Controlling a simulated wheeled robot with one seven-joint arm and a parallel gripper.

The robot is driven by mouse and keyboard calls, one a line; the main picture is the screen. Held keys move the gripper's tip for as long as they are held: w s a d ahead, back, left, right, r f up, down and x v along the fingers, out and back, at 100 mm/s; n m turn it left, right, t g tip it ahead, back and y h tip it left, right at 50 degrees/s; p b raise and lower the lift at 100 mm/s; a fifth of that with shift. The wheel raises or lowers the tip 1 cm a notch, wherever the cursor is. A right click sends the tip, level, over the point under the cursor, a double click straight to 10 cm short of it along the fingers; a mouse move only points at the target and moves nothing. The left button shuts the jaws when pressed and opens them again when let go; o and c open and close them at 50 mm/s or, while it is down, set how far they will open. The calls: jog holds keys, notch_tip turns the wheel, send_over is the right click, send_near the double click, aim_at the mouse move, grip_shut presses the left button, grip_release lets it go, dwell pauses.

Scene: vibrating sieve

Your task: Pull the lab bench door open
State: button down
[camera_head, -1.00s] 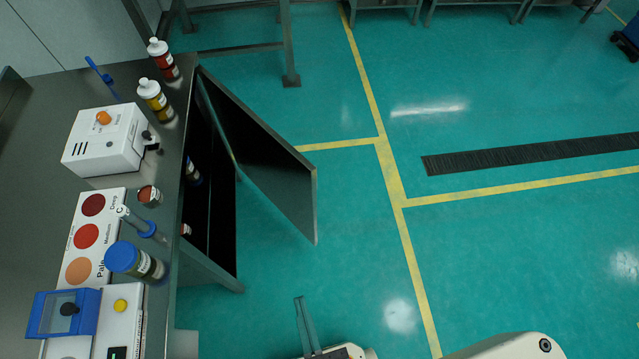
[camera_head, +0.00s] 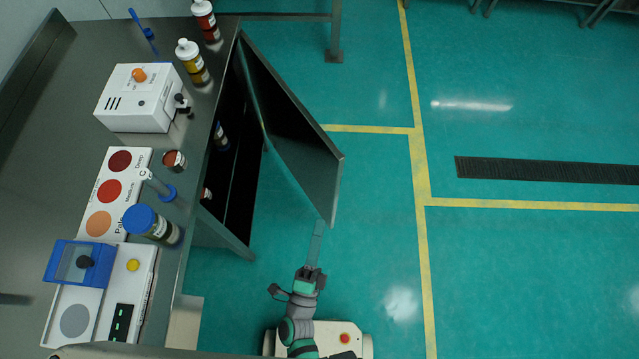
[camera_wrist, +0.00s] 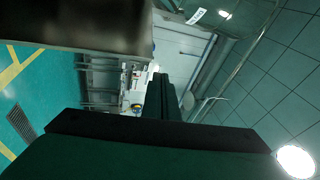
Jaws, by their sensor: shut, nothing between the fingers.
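The lab bench door (camera_head: 300,135) is a dark panel standing partly open, swung out to the right of the cabinet from its far side. The dark cabinet inside shows, with small bottles in it. My gripper (camera_head: 317,226) is shut and empty, its fingers pointing up the picture at the door's near free edge. I cannot tell whether they touch it. In the wrist view the closed fingers (camera_wrist: 161,95) point away, and a dark panel (camera_wrist: 85,25), likely the door, fills the upper left close by.
The bench top (camera_head: 60,120) to the left carries a white device (camera_head: 142,97), capped bottles (camera_head: 192,62), a blue-lidded jar (camera_head: 150,224), a colour card (camera_head: 110,190) and a blue-and-white instrument (camera_head: 80,262). A metal frame leg (camera_head: 335,35) stands behind the door.

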jog(key=w+a+f+m+g+h, duration=0.35)
jog(key=w+f+m+h, duration=0.45)
jog(key=m, duration=0.8)
jog(key=m+g+h, duration=0.3)
jog(key=m+g, duration=0.4)
jog(key=m, duration=0.5)
send_near(329, 179)
jog(key=x, duration=0.6)
jog(key=shift+w+d+f, duration=0.15)
jog(key=shift+w, duration=0.05)
jog(key=shift+n, duration=0.3)
